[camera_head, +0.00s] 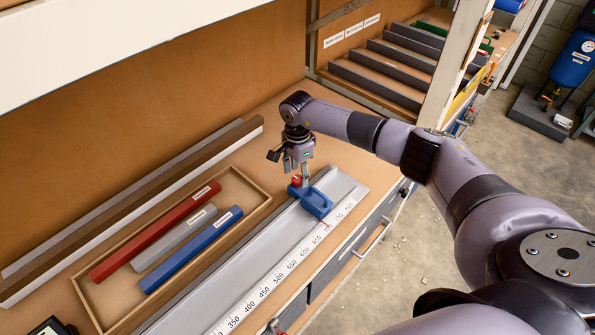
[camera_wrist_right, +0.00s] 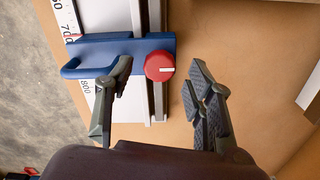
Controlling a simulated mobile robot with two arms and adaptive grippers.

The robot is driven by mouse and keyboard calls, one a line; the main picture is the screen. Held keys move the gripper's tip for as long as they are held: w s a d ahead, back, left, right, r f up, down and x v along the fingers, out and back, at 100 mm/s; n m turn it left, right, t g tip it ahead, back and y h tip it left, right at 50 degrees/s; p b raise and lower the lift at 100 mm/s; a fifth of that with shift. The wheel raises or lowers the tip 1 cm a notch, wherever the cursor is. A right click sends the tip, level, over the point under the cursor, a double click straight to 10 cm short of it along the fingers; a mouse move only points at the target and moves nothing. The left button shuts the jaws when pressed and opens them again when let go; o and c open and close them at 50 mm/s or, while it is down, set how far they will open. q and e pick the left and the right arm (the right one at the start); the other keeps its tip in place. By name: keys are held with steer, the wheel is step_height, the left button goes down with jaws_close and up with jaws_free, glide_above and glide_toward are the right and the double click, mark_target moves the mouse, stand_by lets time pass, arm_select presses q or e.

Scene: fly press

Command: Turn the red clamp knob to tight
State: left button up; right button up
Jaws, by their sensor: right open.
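The red clamp knob (camera_wrist_right: 159,66) sits on the blue slider block (camera_wrist_right: 110,54) in the right wrist view. A white line on the knob runs sideways. In the head view the knob (camera_head: 296,182) shows small beside the blue block (camera_head: 316,202), on the grey scale rail (camera_head: 270,262) near the 700 mark. My right gripper (camera_wrist_right: 157,100) is open, with one finger to the left of the knob and the other to its right, apart from it. The gripper (camera_head: 296,168) is just above the knob in the head view. My left gripper is not in view.
A wooden tray (camera_head: 268,197) left of the rail holds a red bar (camera_head: 155,232), a grey bar (camera_head: 174,238) and a blue bar (camera_head: 191,250). A long brown and white beam (camera_head: 130,213) lies behind it. Stepped racks (camera_head: 376,78) stand at the back.

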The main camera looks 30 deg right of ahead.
steer(key=shift+f, duration=0.75)
steer(key=shift+c, duration=0.4)
steer(key=c, duration=1.1)
